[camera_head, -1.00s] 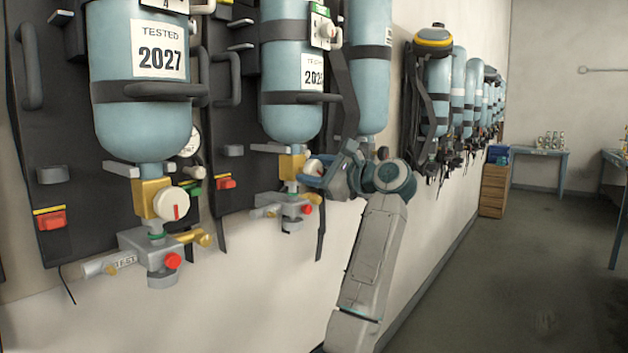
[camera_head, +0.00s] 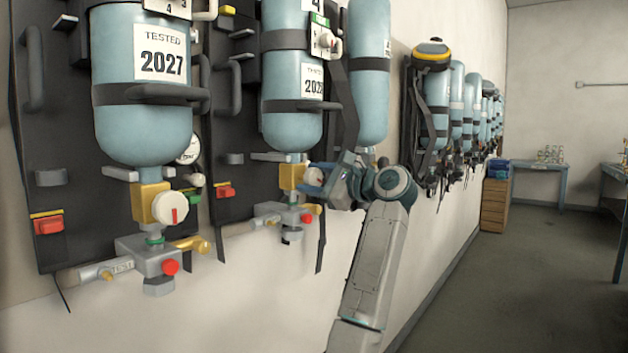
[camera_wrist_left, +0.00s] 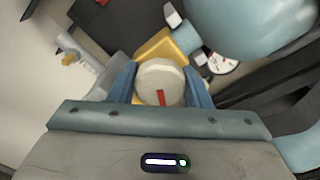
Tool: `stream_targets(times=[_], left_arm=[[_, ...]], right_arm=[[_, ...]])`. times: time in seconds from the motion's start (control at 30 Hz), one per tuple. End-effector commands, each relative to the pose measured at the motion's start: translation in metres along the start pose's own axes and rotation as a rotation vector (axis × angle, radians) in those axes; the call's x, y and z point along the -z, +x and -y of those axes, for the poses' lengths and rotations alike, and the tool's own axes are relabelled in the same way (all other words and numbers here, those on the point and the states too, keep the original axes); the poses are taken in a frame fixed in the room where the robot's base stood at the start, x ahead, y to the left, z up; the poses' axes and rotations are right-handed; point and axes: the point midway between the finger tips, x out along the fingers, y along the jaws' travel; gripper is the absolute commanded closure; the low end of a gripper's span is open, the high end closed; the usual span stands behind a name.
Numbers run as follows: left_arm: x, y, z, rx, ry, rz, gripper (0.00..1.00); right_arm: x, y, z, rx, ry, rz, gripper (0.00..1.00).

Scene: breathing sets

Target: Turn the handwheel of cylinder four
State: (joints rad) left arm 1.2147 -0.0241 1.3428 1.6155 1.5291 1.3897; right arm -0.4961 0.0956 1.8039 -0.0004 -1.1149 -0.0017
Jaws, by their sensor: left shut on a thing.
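The middle cylinder (camera_head: 292,125) is light blue and hangs upside down on a dark backplate, with a tag reading 4 (camera_head: 318,5) near its top. Below it is a brass valve block (camera_head: 291,177), also in the left wrist view (camera_wrist_left: 162,47). Its handwheel (camera_wrist_left: 156,76) is round and cream with a red mark. My left gripper (camera_head: 316,182) is at this wheel, its blue fingers on either side of it in the left wrist view (camera_wrist_left: 160,84). It is shut on the wheel, which is largely hidden in the head view. My right gripper is not in view.
A nearer cylinder marked 2027 (camera_head: 143,120) has its own cream handwheel (camera_head: 170,208) with a red mark. More sets (camera_head: 457,100) line the wall to the right. A wooden drawer unit (camera_head: 494,204) and a table (camera_head: 540,165) stand farther back. The floor is clear.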

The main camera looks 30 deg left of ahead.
Motion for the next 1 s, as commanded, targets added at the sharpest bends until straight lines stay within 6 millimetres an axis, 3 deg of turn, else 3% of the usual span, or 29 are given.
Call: stream_targets(times=[0.03,0.07,0.13,0.17,0.53,1.0], left_arm=[[0.000,0.000,0.000,0.000,0.000,0.000,0.79],[0.000,0.000,0.000,0.000,0.000,0.000,0.50],[0.000,0.000,0.000,0.000,0.000,0.000,0.37],[0.000,0.000,0.000,0.000,0.000,0.000,0.34],[0.001,-0.008,0.000,0.001,0.001,-0.001,0.34],[0.002,-0.093,-0.001,0.001,0.001,-0.002,0.34]], right_arm=[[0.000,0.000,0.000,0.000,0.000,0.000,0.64],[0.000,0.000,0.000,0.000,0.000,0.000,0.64],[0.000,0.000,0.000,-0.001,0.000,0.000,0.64],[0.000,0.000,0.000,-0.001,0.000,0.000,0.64],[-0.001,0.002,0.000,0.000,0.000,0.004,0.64],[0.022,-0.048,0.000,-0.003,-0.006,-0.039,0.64]])
